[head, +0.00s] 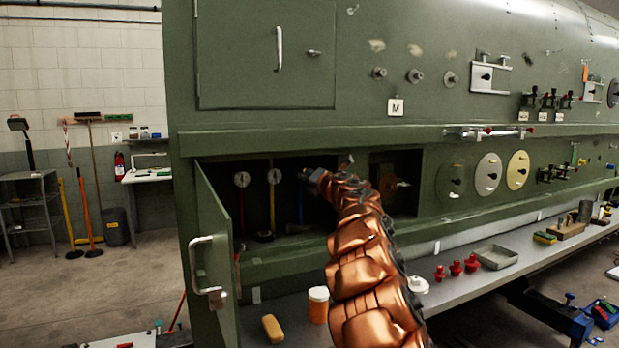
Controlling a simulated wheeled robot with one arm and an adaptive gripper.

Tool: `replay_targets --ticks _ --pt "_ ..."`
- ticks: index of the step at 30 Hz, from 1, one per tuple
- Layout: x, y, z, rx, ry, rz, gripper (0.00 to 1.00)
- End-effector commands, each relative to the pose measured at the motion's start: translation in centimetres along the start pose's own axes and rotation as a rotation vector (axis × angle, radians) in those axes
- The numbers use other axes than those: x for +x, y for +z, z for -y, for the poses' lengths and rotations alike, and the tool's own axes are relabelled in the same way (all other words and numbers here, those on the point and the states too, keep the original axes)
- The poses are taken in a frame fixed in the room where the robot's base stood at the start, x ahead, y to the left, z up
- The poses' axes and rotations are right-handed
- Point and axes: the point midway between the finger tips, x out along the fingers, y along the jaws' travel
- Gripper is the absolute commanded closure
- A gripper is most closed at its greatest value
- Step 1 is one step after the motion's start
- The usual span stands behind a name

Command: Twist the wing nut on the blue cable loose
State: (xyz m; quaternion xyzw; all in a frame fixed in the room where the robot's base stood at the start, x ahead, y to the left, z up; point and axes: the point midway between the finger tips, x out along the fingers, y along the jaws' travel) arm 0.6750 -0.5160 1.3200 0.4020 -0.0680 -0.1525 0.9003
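The blue cable (299,207) hangs inside the open bay in the green fuselage panel. My gripper (308,174) is inside the bay at the top of this cable. The wing nut on the blue cable is hidden at or behind my gripper. I cannot tell whether the fingers touch it or are closed. My copper-coloured arm reaches in from the lower right and covers part of the bay.
The bay's green door (213,250) stands open at the left. A shelf below holds an orange jar (318,304), a tan block (272,328), red knobs (455,268) and a grey tray (494,256). The bay's top edge lies just above my gripper.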

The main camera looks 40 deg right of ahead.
Motion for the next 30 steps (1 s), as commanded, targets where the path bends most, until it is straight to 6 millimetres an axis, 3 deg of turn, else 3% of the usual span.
replay_targets --ticks 13,30 --pt "-0.6 -0.1 0.2 0.002 -0.005 -0.002 0.57" --pt "-5.3 0.0 0.1 0.000 -0.004 0.000 0.57"
